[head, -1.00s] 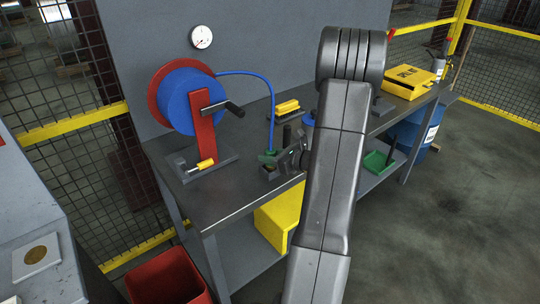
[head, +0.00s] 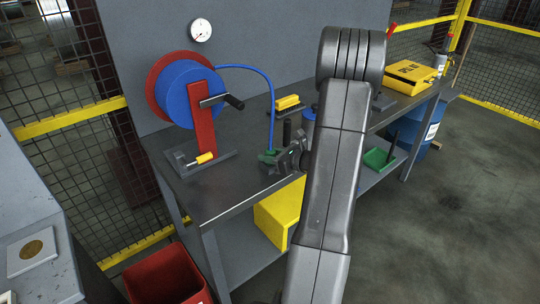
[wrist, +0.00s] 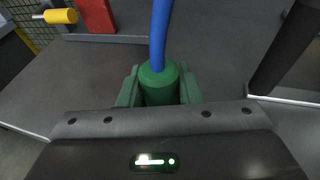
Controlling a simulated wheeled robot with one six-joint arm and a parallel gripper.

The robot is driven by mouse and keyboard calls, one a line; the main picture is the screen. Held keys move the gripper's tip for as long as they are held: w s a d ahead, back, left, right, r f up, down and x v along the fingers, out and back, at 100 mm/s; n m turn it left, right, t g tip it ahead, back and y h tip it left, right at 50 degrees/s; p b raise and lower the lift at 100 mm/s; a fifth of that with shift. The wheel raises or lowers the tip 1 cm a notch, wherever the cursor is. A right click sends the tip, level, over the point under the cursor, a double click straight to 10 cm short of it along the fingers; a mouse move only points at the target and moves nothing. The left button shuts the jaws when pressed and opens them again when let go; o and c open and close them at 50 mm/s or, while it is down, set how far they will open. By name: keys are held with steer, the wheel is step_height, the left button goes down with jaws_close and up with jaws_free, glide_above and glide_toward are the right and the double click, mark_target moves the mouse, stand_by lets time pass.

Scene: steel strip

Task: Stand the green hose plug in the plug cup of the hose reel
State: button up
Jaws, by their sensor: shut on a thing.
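The green hose plug (wrist: 160,84) stands upright between my fingers in the wrist view, with the blue hose (wrist: 159,35) rising from its top. In the head view the plug (head: 268,156) shows at my gripper (head: 282,160), low over the bench near its front edge. My gripper is shut on the plug. The hose reel (head: 190,95), a blue drum with a red flange on a red stand, is to the left on the bench. I cannot make out the plug cup. The plug's lower end is hidden, so I cannot tell whether it touches anything.
A yellow-handled metal pin (head: 204,158) lies at the reel's base. A dark upright post (wrist: 286,48) stands right of the plug. A yellow brush (head: 288,103) lies behind, a yellow case (head: 411,73) farther right. A red bin (head: 166,277) stands below the bench front. Bench between reel and plug is clear.

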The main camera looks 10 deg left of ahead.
steer(key=o, duration=1.2)
steer(key=b+v, duration=0.1)
steer(key=v, duration=1.2)
steer(key=shift+s+d+r, duration=0.15)
steer(key=shift+d, duration=0.2)
steer(key=shift+a, duration=0.1)
steer(key=p+x, duration=0.1)
steer(key=x, duration=1.2)
steer(key=shift+a, duration=0.15)
steer(key=shift+w+a, duration=0.2)
steer(key=shift+d+r+p, duration=0.1)
steer(key=shift+r+p, duration=0.05)
steer(key=shift+p, duration=0.15)
steer(key=shift+s, duration=0.1)
